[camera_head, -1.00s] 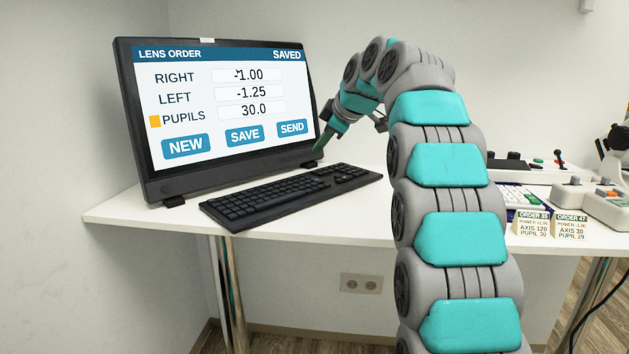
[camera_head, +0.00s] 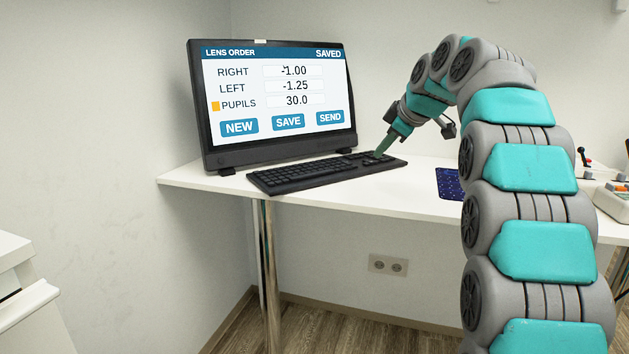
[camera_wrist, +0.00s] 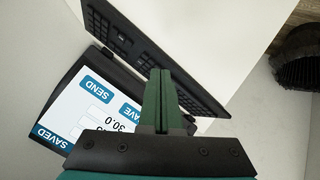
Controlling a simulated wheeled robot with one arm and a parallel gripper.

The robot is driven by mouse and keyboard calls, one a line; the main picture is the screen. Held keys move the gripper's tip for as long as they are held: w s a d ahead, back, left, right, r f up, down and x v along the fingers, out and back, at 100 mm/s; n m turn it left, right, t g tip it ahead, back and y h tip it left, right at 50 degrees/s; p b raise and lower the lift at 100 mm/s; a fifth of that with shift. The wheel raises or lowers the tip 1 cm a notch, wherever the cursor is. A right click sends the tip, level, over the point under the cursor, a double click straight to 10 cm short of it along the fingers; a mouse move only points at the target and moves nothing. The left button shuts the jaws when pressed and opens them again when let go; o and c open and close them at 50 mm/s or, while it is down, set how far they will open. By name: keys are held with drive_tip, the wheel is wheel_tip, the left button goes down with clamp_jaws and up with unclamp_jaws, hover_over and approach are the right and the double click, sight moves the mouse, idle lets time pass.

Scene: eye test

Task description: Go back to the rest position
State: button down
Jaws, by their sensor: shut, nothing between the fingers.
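My gripper (camera_head: 380,154) is shut and empty, its green fingers pointing down and left at the right end of the keyboard. In the wrist view my gripper (camera_wrist: 160,75) shows its two fingers together, in front of the keyboard. I cannot tell whether the tips touch the keys. The black keyboard (camera_head: 320,174) lies on the white desk, also in the wrist view (camera_wrist: 150,50). The monitor (camera_head: 278,100) behind it reads LENS ORDER, SAVED, right -1.00, left -1.25, pupils 30.0. Part of its screen shows in the wrist view (camera_wrist: 85,110).
The white desk (camera_head: 400,200) has bare room in front of the keyboard. A dark blue mat (camera_head: 448,184) and a control box (camera_head: 613,202) lie to the right, partly behind my arm. A white cabinet (camera_head: 30,310) stands at lower left. A dark round ribbed object (camera_wrist: 298,60) is in the wrist view.

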drive_tip(key=s+f+m+g+h+p, duration=0.1)
drive_tip(key=s+f+m+g, duration=0.2)
drive_tip(key=s+f, duration=0.6)
drive_tip(key=s+f+m+g+h+p, duration=0.1)
drive_tip(key=s+f+m, duration=0.4)
drive_tip(key=s, duration=2.1)
drive_tip(key=s+f+m+g+h+p, duration=0.1)
drive_tip(key=s+f+m+g+p, duration=0.2)
drive_tip(key=s+f, duration=1)
drive_tip(key=s+m+g, duration=0.2)
drive_tip(key=s, duration=0.2)
drive_tip(key=shift+s+a+g+h, duration=0.25)
drive_tip(key=shift+s+g+h, duration=0.05)
drive_tip(key=shift+g, duration=0.1)
